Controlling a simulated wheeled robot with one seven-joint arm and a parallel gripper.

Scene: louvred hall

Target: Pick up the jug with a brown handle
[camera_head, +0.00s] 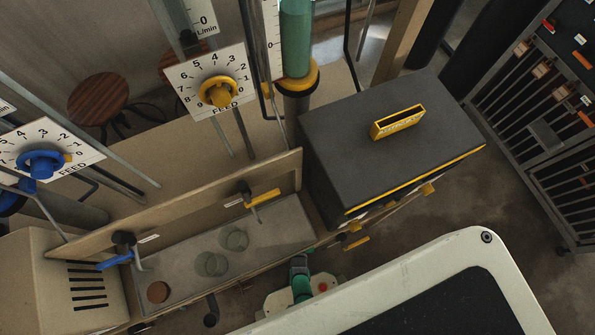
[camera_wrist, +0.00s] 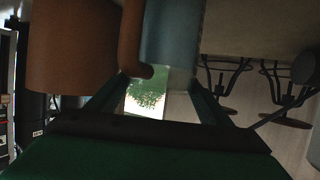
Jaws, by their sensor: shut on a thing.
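In the wrist view a jug (camera_wrist: 172,35) shows a blue-grey body and a curved brown handle (camera_wrist: 131,38). The lower end of the handle comes down between the two green fingers of my gripper (camera_wrist: 152,84). The fingers are shut on the jug at its handle; the exact contact is dark and hard to see. The top of the jug is cut off by the frame edge. In the head view I cannot make out the jug.
A brown-orange block or cylinder (camera_wrist: 72,50) stands left of the handle. In the head view a trough (camera_head: 185,283) holds clear glass vessels (camera_head: 235,239) and a brown disc (camera_head: 158,292). A dark box (camera_head: 385,110) stands right of it; stools (camera_head: 98,95) stand behind.

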